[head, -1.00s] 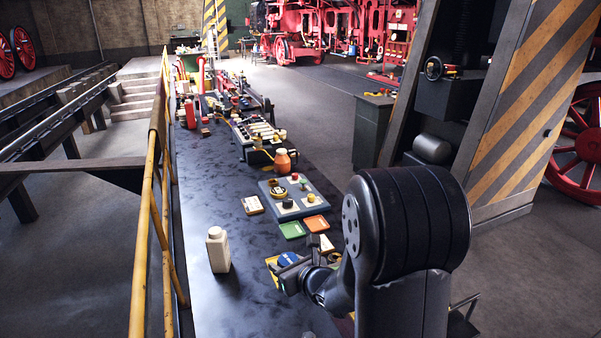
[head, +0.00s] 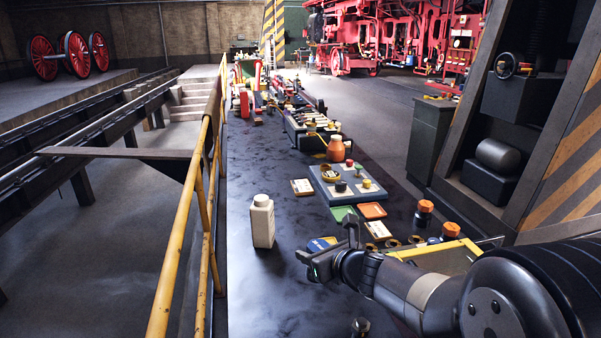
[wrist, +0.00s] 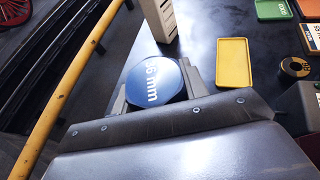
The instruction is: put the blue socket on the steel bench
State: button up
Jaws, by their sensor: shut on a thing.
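The blue socket (wrist: 156,80) shows its round blue top, marked 36 mm, in the wrist view. My gripper (wrist: 153,92) is shut on it, with one finger on each side. In the head view the blue socket (head: 318,244) shows just beyond my gripper (head: 312,260), over the near part of the long dark steel bench (head: 285,290). The bench also shows in the wrist view (wrist: 205,40). The socket's lower part is hidden, and I cannot tell whether it touches the bench.
A white bottle (head: 262,222) stands close to the left of the socket. A yellow tray (wrist: 234,64) lies to its right. Green (head: 342,213) and orange (head: 371,210) trays lie farther back. A yellow railing (head: 188,215) runs along the bench's left side. The near bench is mostly clear.

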jog(key=shift+n+y, duration=0.3)
jog(key=a+f+b, duration=0.1)
jog(key=f+b, duration=0.1)
jog(key=f, duration=0.1)
jog(key=a+f+b, duration=0.1)
jog(key=f+b, duration=0.1)
jog(key=f, duration=0.2)
jog(key=a+f+b, duration=0.1)
jog(key=f+b, duration=0.2)
jog(key=f, duration=0.1)
jog(key=shift+s, duration=0.2)
jog(key=shift+f, duration=0.2)
jog(key=o, duration=1.3)
jog(key=shift+d, duration=0.1)
jog(key=shift+r, duration=0.1)
